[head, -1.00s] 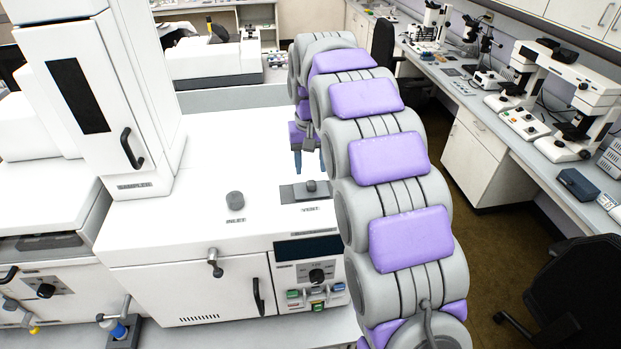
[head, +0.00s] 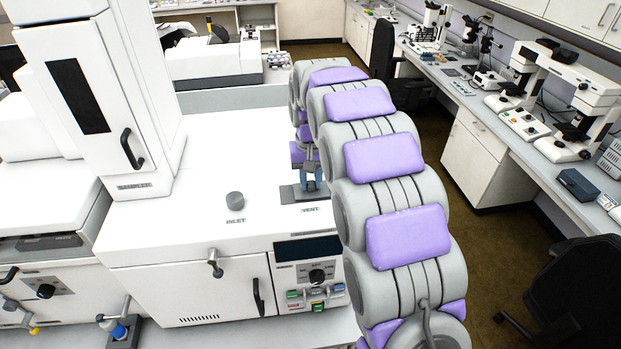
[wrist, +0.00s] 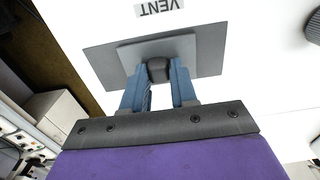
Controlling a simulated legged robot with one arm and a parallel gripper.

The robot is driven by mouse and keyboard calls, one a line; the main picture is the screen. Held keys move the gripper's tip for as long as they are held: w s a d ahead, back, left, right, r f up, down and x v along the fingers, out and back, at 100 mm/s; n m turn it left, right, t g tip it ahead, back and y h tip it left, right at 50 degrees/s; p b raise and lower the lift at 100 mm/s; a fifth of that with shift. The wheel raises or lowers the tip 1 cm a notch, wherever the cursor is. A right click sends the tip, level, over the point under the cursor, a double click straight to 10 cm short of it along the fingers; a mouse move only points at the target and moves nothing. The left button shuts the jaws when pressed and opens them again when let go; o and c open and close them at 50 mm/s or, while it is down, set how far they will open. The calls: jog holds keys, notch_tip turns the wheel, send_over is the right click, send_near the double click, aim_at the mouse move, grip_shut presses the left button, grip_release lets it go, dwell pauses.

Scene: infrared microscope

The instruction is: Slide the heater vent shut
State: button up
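The heater vent is a grey plate with a small dark knob, on the white top of the instrument by the VENT label. In the head view the vent plate (head: 290,194) is partly hidden behind my gripper (head: 311,182). In the wrist view the vent plate (wrist: 205,50) lies flat, and a raised lighter slide piece (wrist: 130,54) carries the dark round knob (wrist: 158,70). My gripper (wrist: 158,78) points down with its two blue fingers on either side of the knob, close against it. It looks shut on the knob.
A grey INLET knob (head: 235,199) stands left of the vent on the same white top. The tall white sampler tower (head: 110,100) rises at the left. A control panel (head: 308,265) is on the front face. The white top around the vent is otherwise clear.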

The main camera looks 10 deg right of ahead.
grip_shut()
jog(key=shift+a, duration=0.1)
